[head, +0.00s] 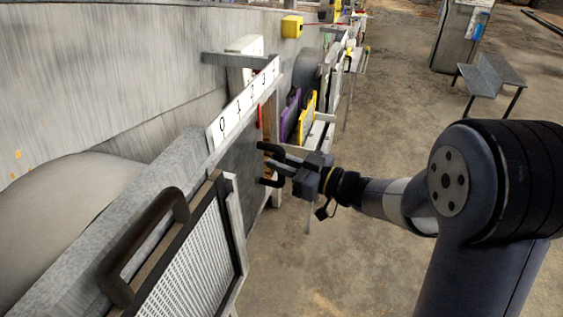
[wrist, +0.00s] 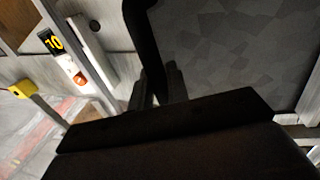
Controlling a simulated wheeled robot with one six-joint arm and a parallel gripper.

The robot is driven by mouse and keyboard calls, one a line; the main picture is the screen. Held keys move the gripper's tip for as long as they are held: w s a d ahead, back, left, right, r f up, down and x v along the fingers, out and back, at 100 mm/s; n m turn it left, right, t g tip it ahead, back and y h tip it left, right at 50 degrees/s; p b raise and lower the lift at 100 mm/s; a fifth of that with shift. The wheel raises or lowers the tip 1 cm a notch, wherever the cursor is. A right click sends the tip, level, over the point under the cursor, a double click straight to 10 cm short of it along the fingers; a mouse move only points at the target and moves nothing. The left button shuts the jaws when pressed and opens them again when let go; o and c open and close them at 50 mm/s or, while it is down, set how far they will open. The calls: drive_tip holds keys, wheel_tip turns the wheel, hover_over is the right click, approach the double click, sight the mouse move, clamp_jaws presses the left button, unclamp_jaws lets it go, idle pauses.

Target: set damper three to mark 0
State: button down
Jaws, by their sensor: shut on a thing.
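The damper is a grey plate (head: 239,168) set in a frame; its textured face also shows in the wrist view (wrist: 235,50). A white scale strip (head: 229,119) above it carries marks starting with 0 at the near end. A red pointer (head: 259,117) stands under the strip, beyond the 0; its exact reading is too small to tell. My gripper (head: 282,164) is shut on the damper's dark handle (head: 269,147). The handle's curved bar shows in the wrist view (wrist: 142,35), running down to my fingers (wrist: 158,88), with its gripped part partly hidden.
A perforated panel (head: 196,262) with a large brown handle (head: 142,245) stands nearer. Purple (head: 289,113) and yellow (head: 307,117) framed panels stand beyond. A yellow box (head: 292,26) sits above. Open floor lies right, with a bench (head: 492,72) farther off.

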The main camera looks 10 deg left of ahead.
drive_tip(key=s+b, duration=0.1)
drive_tip(key=s, duration=1.1)
drive_tip(key=shift+s+a, duration=0.15)
drive_tip(key=shift+a, duration=0.3)
drive_tip(key=shift+f, duration=0.1)
drive_tip(key=c, duration=1.6)
unclamp_jaws()
drive_tip(key=shift+s, duration=0.15)
drive_tip(key=shift+o, duration=0.8)
drive_tip(key=v, duration=1)
drive_tip(key=shift+d+b, duration=0.35)
drive_tip(key=shift+d, duration=0.05)
